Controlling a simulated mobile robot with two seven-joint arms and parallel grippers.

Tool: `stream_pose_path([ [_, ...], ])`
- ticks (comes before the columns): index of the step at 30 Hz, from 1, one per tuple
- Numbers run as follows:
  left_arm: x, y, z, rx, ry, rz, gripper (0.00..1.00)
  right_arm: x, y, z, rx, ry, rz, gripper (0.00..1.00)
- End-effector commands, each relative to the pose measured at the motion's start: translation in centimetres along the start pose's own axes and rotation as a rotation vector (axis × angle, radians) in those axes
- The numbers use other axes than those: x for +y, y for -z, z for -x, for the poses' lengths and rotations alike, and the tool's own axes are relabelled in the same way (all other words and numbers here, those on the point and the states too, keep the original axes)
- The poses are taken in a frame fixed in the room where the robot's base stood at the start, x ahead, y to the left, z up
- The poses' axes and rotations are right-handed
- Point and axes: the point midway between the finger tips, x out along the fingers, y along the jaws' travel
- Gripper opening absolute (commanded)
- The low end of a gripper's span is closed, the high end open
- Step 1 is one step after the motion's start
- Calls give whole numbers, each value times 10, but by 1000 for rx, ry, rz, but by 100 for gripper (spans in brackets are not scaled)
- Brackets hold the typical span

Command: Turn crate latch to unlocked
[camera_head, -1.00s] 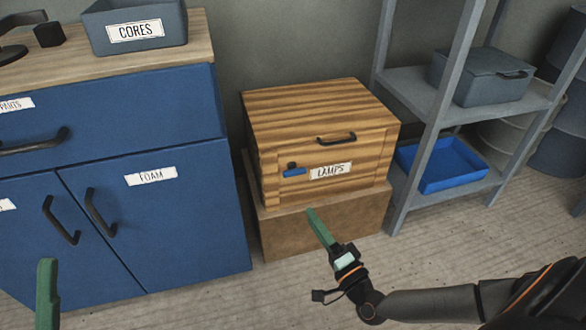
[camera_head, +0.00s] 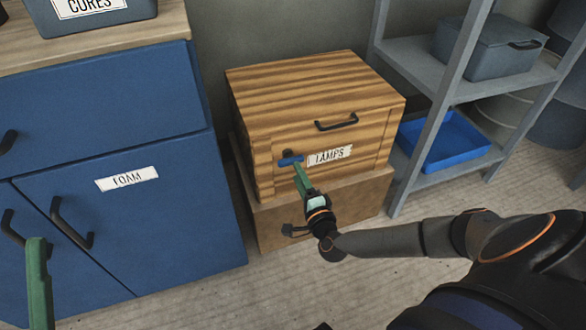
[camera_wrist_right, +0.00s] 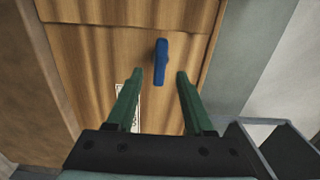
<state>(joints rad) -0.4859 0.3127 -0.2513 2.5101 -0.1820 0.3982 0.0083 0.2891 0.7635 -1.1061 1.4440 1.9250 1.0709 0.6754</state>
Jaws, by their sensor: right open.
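The wooden crate (camera_head: 310,110) with a LAMPS label (camera_head: 329,155) stands on a brown block. Its blue latch (camera_head: 290,161) sits left of the label, with its handle lying about level in the head view. In the right wrist view the latch (camera_wrist_right: 161,62) lies just beyond the fingertips, between their lines. My right gripper (camera_head: 300,172) is close in front of the latch; its green fingers (camera_wrist_right: 160,76) are open with nothing between them. I cannot tell if a fingertip touches the latch. A green finger of my left gripper (camera_head: 39,280) shows at the lower left, away from the crate.
A blue cabinet (camera_head: 125,215) with a FOAM label stands left of the crate. A grey shelf (camera_head: 470,172) on the right holds a blue tray (camera_head: 465,148) and a grey box (camera_head: 488,58). The crate's black handle (camera_head: 337,122) juts out above the label.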

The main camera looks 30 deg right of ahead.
Motion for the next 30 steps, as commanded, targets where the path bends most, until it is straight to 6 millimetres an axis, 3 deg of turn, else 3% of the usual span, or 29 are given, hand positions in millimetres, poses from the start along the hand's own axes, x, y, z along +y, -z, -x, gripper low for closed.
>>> stream_pose_path([
  [3, 5, -8, 8, -4, -3, -5, 50, 2, 0, -21, 0, 4, 1, 52],
  [9, 8, -14, 13, -9, -7, -12, 50, 1, 0, -41, 0, 1, 1, 52],
  [21, 9, -16, 13, -14, -10, -15, 50, 0, 0, -47, -1, -1, 0, 52],
  [30, 9, -16, 13, -14, -7, -12, 50, 0, 0, -47, -1, -1, 0, 19],
])
